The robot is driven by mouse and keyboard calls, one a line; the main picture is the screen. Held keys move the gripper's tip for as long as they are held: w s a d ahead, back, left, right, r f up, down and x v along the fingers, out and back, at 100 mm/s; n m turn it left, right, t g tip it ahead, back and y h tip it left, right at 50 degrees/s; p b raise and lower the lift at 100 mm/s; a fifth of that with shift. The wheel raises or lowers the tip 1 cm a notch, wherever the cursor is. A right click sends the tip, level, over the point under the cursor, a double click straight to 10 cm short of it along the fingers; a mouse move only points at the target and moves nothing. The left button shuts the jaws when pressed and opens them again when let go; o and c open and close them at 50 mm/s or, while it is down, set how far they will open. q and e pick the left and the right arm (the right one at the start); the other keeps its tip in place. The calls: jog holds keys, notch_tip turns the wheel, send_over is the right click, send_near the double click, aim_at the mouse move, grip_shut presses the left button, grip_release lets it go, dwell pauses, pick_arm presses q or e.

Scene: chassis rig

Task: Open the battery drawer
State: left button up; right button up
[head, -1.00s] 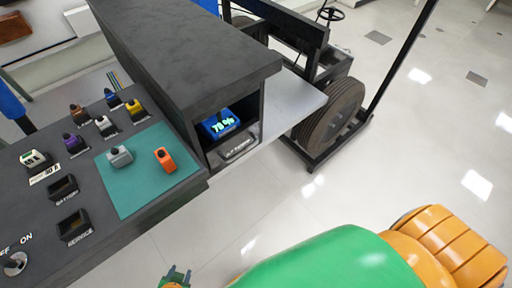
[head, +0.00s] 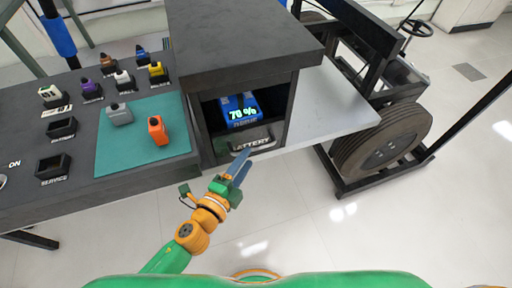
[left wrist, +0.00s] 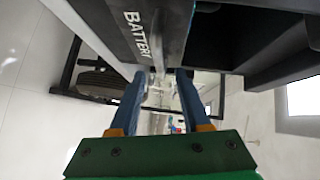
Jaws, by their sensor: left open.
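The battery drawer (head: 252,143) is the low front marked BATTERY in the dark cabinet, under a blue box (head: 240,110) whose display reads 70 %. The drawer looks shut. Its dark front with the lettering also shows close up in the left wrist view (left wrist: 140,32). My left gripper (head: 241,162) is just in front of the drawer's lower edge. In the left wrist view its two blue fingers (left wrist: 159,76) are apart, with the drawer's lower edge near their tips. I cannot tell whether they touch it. My right gripper is not in view.
A dark bench with a teal mat (head: 130,155) stands to the left, holding a grey block (head: 119,114), an orange block (head: 157,130) and several small coloured pieces. A light grey shelf (head: 335,105) and a wheeled chassis (head: 385,145) are to the right. The floor in front is clear.

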aim_at(255, 147)
pick_arm(q)
jog(key=x, duration=0.5)
jog(key=shift+w+d+f, duration=0.1)
jog(key=shift+w+d, duration=0.1)
jog(key=shift+w, duration=0.05)
grip_shut()
dwell(1.0)
